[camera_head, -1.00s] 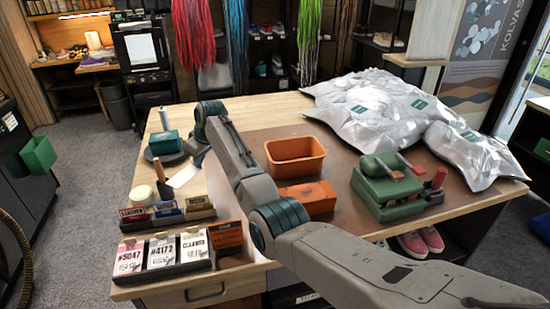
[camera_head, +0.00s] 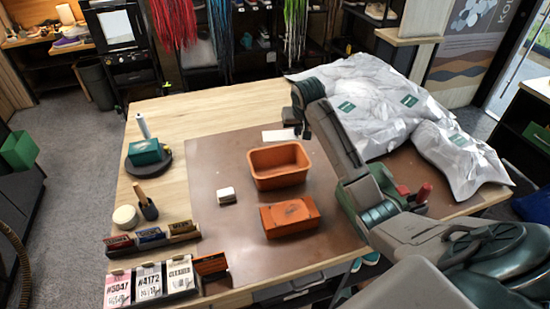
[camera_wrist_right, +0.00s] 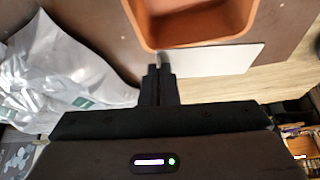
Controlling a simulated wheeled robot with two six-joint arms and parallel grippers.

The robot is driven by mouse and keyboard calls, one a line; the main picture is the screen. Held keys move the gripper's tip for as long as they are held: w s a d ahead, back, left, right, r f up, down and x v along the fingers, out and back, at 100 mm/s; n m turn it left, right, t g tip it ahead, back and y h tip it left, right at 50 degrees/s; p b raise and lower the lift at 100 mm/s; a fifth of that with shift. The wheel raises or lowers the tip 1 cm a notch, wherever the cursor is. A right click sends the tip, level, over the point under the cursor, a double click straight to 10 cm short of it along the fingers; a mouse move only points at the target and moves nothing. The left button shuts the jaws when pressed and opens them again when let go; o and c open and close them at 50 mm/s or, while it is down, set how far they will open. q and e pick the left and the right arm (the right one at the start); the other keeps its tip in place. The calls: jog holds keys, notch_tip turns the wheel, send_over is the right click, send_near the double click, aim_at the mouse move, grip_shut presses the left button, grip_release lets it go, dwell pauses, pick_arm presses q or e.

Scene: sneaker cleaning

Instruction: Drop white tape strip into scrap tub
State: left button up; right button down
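The scrap tub (camera_head: 279,181) is an open orange tub on the brown mat. It also shows at the top of the right wrist view (camera_wrist_right: 200,43). My right gripper (camera_head: 300,131) is just beyond the tub's far right corner. In the right wrist view its dark fingers (camera_wrist_right: 161,68) are closed together at one end of the white tape strip (camera_wrist_right: 215,61). The flat strip (camera_head: 279,135) extends left from the fingers along the tub's far side, outside the opening in the head view. My left gripper is out of view.
An orange block (camera_head: 290,217) lies in front of the tub, and a small white block (camera_head: 227,196) lies to its left. Silver bags (camera_head: 365,115) crowd the right rear. The mat's left part is clear.

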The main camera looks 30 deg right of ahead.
jog(key=shift+s+f, duration=0.1)
jog(key=shift+s, duration=0.05)
jog(key=shift+f, duration=0.35)
notch_tip(320, 180, down, 4)
jog(key=shift+s+a+r, duration=0.1)
jog(key=shift+r, duration=0.1)
jog(key=shift+f, duration=0.5)
jog(key=c, duration=1.6)
grip_release()
